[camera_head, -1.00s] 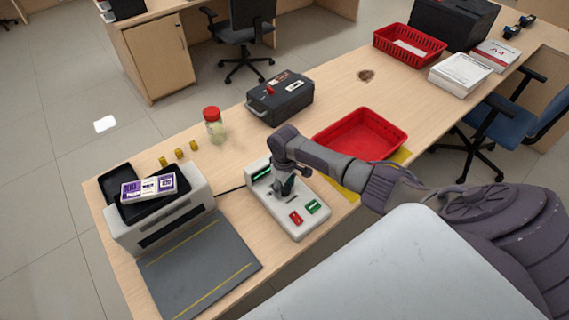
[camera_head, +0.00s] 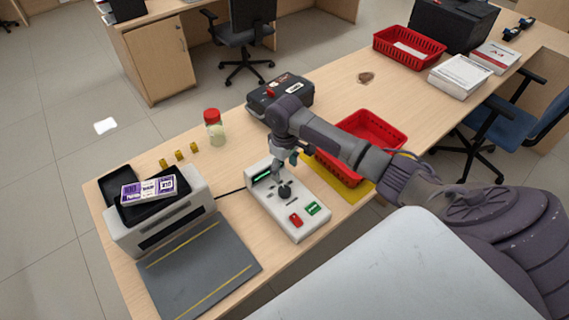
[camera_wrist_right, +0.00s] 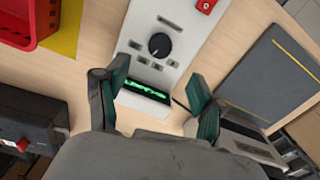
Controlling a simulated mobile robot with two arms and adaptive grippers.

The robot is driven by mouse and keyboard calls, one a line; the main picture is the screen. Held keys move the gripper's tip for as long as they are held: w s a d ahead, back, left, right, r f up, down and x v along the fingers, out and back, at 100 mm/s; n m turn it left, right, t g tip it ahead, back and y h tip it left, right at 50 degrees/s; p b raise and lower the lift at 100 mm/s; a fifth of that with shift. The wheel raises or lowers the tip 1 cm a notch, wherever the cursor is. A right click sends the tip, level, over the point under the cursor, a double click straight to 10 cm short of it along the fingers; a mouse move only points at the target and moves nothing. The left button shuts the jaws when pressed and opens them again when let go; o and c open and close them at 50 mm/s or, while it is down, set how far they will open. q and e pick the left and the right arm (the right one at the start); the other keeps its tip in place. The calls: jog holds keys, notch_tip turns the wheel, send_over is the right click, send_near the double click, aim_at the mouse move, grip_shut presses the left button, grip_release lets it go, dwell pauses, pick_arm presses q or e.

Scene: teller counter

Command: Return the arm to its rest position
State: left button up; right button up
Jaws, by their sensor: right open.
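My right gripper (camera_head: 284,160) is open and empty above the far end of the white control box (camera_head: 259,200). The box has a black knob (camera_head: 285,191), a red button (camera_head: 296,219), a green button (camera_head: 312,208) and a lit green display. In the right wrist view, the open fingers of my right gripper (camera_wrist_right: 155,100) frame the green display (camera_wrist_right: 146,92). The knob (camera_wrist_right: 160,45) shows beyond the fingertips, clear of them. My left gripper is not in view.
A red tray (camera_head: 376,130) on a yellow mat (camera_head: 338,181) lies beside my right arm. A black cash box (camera_head: 300,92) stands behind the gripper. A red-capped jar (camera_head: 214,128) and a printer-like machine (camera_head: 160,230) stand left. A grey mat (camera_head: 200,268) lies in front.

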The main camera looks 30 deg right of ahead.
jog(key=shift+r, duration=0.75)
